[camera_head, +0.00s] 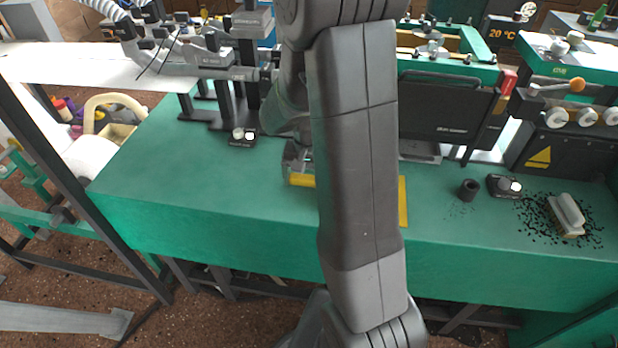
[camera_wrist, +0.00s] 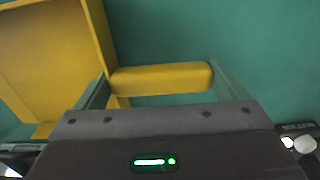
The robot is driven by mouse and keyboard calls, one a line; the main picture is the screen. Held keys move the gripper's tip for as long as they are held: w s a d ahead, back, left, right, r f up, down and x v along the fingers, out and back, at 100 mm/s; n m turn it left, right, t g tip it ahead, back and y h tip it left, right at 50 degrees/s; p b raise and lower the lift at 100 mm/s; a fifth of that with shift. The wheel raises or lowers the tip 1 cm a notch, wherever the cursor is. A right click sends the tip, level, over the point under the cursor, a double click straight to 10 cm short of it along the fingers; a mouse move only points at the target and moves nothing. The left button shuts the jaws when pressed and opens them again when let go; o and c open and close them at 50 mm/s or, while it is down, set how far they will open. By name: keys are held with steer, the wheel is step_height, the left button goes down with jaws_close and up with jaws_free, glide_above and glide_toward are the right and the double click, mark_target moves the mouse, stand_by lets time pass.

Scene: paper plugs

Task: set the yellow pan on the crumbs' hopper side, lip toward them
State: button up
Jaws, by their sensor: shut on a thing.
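The yellow pan (camera_head: 403,201) is mostly hidden behind my arm in the head view; a strip shows to the right of the arm and a yellow piece to its left. In the wrist view the pan (camera_wrist: 52,62) fills the upper left, with its yellow handle (camera_wrist: 162,78) lying between the fingers. My gripper (camera_wrist: 160,88) is shut on that handle; it also shows in the head view (camera_head: 298,160). I cannot tell whether the pan touches the bench. Black crumbs (camera_head: 535,216) lie at the bench's right, well apart from the pan. No hopper is clearly identifiable.
A pale brush (camera_head: 567,215) lies among the crumbs on the green bench (camera_head: 190,190). A black cylinder (camera_head: 468,190) and a small black block with pale knobs (camera_head: 504,186) stand between pan and crumbs. Machinery lines the back. The bench's left part is clear.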

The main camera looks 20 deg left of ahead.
steer(key=o, duration=0.7)
steer(key=shift+f, duration=0.1)
steer(key=shift+o, duration=0.2)
step_height(320, 180, up, 12)
steer(key=p, duration=0.1)
steer(key=shift+r, duration=0.2)
